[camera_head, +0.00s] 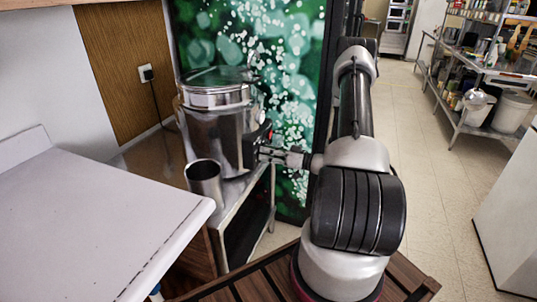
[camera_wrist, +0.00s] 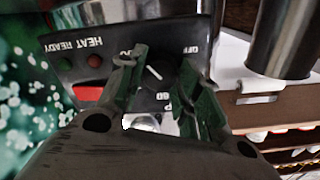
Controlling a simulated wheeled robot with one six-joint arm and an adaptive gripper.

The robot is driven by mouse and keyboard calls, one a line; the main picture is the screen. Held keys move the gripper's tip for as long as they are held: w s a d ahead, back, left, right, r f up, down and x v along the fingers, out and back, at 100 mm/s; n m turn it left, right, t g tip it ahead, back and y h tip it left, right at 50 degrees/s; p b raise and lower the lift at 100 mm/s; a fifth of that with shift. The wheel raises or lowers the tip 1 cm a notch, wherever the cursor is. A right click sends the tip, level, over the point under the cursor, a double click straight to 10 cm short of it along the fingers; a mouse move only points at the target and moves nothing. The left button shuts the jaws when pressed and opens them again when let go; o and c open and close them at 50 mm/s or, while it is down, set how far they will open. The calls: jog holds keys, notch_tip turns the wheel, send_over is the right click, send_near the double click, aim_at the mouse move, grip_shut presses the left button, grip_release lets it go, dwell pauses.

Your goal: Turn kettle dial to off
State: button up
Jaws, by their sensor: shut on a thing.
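The kettle (camera_head: 222,135) is a tall steel urn with a dark lid, standing on a counter in the head view. Its black control panel (camera_wrist: 66,49) fills the upper part of the wrist view, with HEAT and READY lights and an OFF mark. The black round dial (camera_wrist: 157,74) has a short slanted white line; I cannot tell which mark it points to. My gripper (camera_wrist: 165,64) is shut on the dial, with one finger on each side. In the head view my gripper (camera_head: 268,153) reaches the panel from the right, and the dial is hidden.
A red switch (camera_wrist: 88,93) sits left of the dial on the panel. A white table (camera_head: 95,230) lies at the left.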

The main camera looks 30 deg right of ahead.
jog(key=shift+f+n, duration=0.1)
jog(key=shift+n, duration=2.1)
jog(key=o, duration=1.1)
jog(key=shift+c, duration=0.2)
jog(key=v, duration=1.2)
